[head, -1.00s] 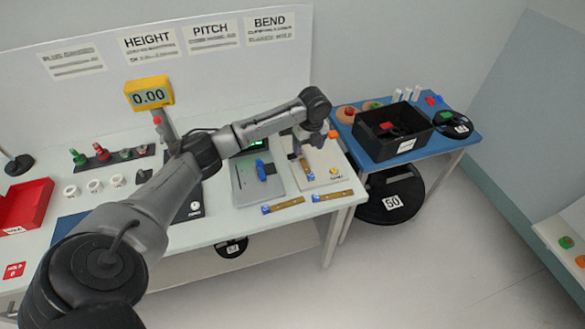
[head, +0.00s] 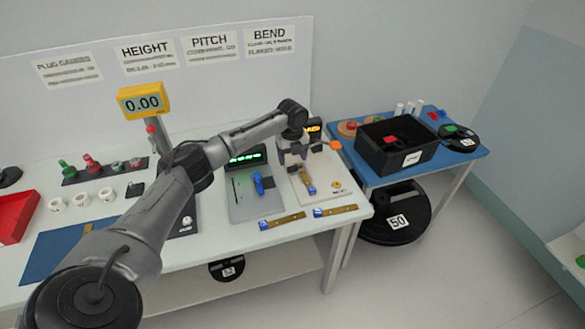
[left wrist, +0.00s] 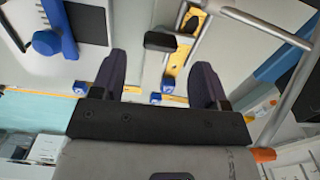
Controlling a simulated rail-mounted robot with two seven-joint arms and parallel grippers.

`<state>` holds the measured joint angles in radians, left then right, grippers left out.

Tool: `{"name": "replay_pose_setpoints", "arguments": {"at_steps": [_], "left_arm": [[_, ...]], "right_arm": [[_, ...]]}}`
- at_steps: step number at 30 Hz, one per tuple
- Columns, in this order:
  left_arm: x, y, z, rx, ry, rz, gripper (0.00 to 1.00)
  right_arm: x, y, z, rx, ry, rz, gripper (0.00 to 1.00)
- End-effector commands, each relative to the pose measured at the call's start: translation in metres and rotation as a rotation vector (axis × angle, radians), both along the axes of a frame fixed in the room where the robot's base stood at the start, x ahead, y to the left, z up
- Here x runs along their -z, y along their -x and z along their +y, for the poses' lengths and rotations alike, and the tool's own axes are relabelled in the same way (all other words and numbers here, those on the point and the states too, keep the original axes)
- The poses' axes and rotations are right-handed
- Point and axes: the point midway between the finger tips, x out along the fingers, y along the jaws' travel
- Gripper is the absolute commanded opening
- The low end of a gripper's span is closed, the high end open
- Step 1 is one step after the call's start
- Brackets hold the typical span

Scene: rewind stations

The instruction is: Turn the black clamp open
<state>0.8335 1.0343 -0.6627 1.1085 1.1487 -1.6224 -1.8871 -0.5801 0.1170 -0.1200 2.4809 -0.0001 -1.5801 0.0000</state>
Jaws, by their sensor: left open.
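The bend station's pale board (head: 338,186) is at the right end of the white bench, with a brass strip (head: 306,181) lying on it. My left gripper (head: 291,158) is above the back of this board, open and empty. In the left wrist view its two dark fingers (left wrist: 157,66) are apart. A black clamp handle (left wrist: 160,41) shows just beyond the fingertips, roughly centred between them, over the brass strip (left wrist: 178,58). I see no contact between the fingers and it. In the head view my gripper and wrist hide the clamp.
An orange-tipped lever (head: 335,145) stands at the right of the gripper. The pitch station with a blue part (head: 258,184) is to the left. Brass strips (head: 283,220) lie along the front edge. A black bin (head: 370,150) is on the blue table (head: 455,160).

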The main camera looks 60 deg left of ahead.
Motion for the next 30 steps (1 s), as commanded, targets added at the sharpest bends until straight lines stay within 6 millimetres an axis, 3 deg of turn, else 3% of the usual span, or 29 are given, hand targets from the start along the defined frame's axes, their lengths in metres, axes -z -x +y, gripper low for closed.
{"name": "replay_pose_setpoints", "arguments": {"at_steps": [3, 9, 23, 30], "left_arm": [[0.019, 0.000, -0.001, 0.001, 0.001, 0.001, 0.68], [0.036, 0.000, 0.000, 0.000, 0.000, 0.001, 0.68], [0.042, 0.000, 0.000, 0.000, -0.001, 0.000, 0.68], [0.042, 0.000, 0.000, 0.000, -0.001, 0.000, 0.45]], "right_arm": [[0.006, 0.000, 0.001, 0.001, -0.002, 0.000, 0.43], [0.009, 0.000, 0.001, 0.001, -0.002, 0.000, 0.43], [0.011, 0.000, -0.002, -0.004, 0.007, 0.001, 0.43], [0.011, 0.000, -0.002, -0.006, 0.009, 0.002, 0.43]]}}
